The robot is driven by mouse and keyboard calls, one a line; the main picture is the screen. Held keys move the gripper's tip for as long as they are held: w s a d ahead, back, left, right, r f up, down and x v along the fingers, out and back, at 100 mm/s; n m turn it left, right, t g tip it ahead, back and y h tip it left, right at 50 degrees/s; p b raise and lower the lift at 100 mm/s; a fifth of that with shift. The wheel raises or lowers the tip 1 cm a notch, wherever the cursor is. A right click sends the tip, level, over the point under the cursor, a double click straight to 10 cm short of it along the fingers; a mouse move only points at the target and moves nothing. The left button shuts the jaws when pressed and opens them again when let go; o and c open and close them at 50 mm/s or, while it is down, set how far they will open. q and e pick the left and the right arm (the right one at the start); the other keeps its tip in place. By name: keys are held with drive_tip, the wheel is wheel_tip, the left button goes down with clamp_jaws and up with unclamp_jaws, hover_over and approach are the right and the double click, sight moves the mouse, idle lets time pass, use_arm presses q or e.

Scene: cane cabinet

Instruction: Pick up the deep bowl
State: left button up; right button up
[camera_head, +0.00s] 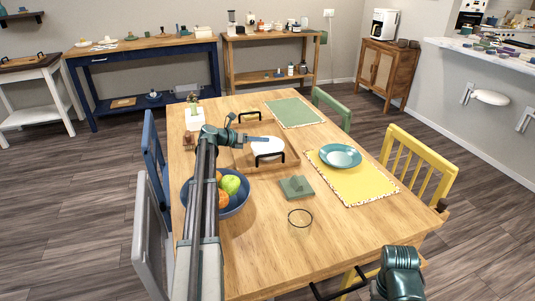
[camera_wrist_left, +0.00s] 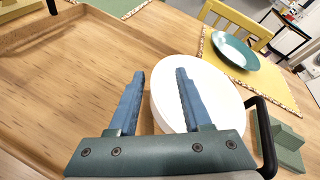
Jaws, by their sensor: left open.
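A round white bowl (camera_head: 267,146), likely the deep bowl, sits on a wooden tray (camera_head: 251,161) with black handles. In the left wrist view the white bowl (camera_wrist_left: 205,103) is large, smooth and pale; its depth is hard to judge. My left gripper (camera_wrist_left: 160,74) is open, its blue fingers apart. The right-hand finger overlaps the bowl in that view and the other lies over the tray. I cannot tell whether they touch it. In the head view my left gripper (camera_head: 262,139) is at the bowl's far edge. Of my right arm only a link shows; its fingers do not.
A blue bowl with fruit (camera_head: 233,205) stands beside my left arm. A teal plate (camera_head: 340,156) lies on a yellow placemat (camera_head: 365,187). A green block-like object (camera_head: 296,187) and a dark ring (camera_head: 300,218) lie nearer. The table's (camera_head: 275,255) front part is clear.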

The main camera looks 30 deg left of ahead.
use_arm(q)
clamp_jaws()
idle(1.3)
